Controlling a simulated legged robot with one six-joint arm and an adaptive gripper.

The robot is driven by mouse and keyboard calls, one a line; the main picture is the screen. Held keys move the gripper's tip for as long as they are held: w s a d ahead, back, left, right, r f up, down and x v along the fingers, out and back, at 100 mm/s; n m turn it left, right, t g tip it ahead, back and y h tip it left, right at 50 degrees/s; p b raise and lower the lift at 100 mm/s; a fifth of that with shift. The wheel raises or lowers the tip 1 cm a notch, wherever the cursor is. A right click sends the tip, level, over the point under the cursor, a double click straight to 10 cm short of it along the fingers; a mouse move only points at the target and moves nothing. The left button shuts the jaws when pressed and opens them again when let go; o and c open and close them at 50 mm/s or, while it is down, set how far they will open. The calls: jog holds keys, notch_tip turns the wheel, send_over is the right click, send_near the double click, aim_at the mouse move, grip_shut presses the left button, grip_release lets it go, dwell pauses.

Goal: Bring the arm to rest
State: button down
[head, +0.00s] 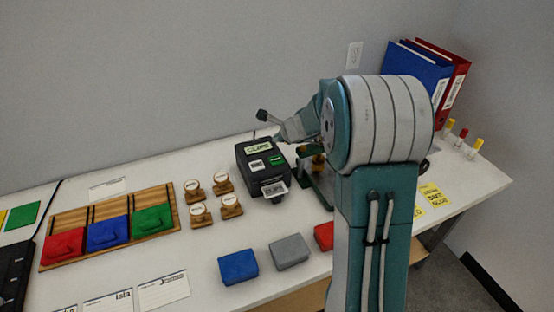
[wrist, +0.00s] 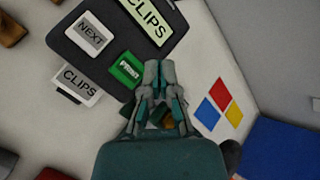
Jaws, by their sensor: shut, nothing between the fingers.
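My gripper (wrist: 158,75) is shut and empty, its fingertips together in the wrist view. There they overlap the dark label printer (wrist: 100,45), beside its green print button (wrist: 126,70). I cannot tell whether they touch it. In the head view my arm is bent over the right half of the table, and its links cover part of the scene. The printer (head: 247,154) stands left of the arm, its screen reading CLIPS and a CLIPS label (head: 274,190) at its front.
The white table (head: 190,275) holds several stamps (head: 230,205), a wooden tray (head: 170,222) with coloured lidded boxes, and loose blue (head: 238,266), grey (head: 289,251) and red (head: 324,236) boxes. Blue (head: 412,75) and red (head: 460,80) binders stand at the back right. Open space lies above the table.

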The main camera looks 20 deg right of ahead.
dwell(0.6)
jog(key=s+a+r+n+g+y, duration=0.2)
jog(key=s+a+r+n, duration=0.95)
jog(key=s, duration=0.25)
jog(key=s+a+n+g+h, duration=0.1)
jog(key=s+n+h, duration=0.2)
jog(key=s+n, duration=1)
jog(key=s, duration=0.8)
jog(key=shift+s+r+h, duration=0.2)
jog(key=shift+h, duration=0.2)
